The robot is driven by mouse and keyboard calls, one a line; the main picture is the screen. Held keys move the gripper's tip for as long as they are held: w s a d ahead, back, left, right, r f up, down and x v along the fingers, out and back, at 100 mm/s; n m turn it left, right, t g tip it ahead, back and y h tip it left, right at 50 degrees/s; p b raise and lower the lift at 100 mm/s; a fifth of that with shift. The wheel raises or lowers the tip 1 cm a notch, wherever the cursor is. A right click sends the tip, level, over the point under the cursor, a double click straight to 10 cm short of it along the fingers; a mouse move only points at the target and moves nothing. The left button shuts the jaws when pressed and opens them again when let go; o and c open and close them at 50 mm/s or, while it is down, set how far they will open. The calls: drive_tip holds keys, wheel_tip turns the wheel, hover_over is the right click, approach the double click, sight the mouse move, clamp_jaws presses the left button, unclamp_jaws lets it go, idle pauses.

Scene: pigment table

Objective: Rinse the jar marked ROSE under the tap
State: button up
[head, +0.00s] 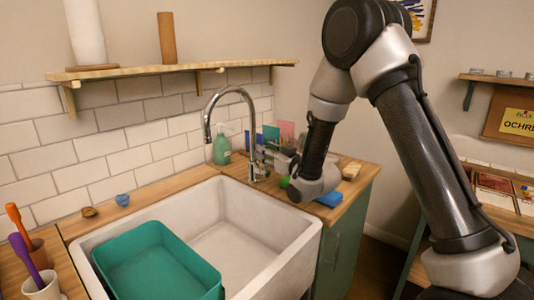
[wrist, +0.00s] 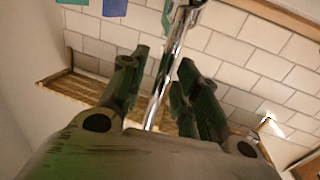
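The chrome tap (head: 236,93) arches over the white sink (head: 235,190) and shows in the wrist view (wrist: 172,60) as a pipe running between my fingers. My gripper (wrist: 163,60) is open, with a dark green finger on each side of that pipe. I cannot tell whether either finger touches it. No jar shows between the fingers. In the head view, my wrist is over the counter just right of the tap and hides most of the gripper. No jar with a readable ROSE mark shows. Small jars (head: 503,73) stand on the right shelf, their labels too small to read.
A teal tub (head: 155,262) sits in the sink's left part. A green soap bottle (head: 222,148) and upright coloured cards (head: 287,132) are behind the tap. A blue block (head: 330,198) and a tan block (head: 351,170) lie on the right counter. A wall shelf (head: 170,70) runs above.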

drive_tip(key=shift+w+a, duration=0.1)
drive_tip(key=shift+w, duration=0.05)
clamp_jaws()
drive_tip(key=shift+s+a+n, duration=0.4)
drive_tip(key=shift+n, duration=0.3)
unclamp_jaws()
drive_tip(key=shift+s+d, duration=0.1)
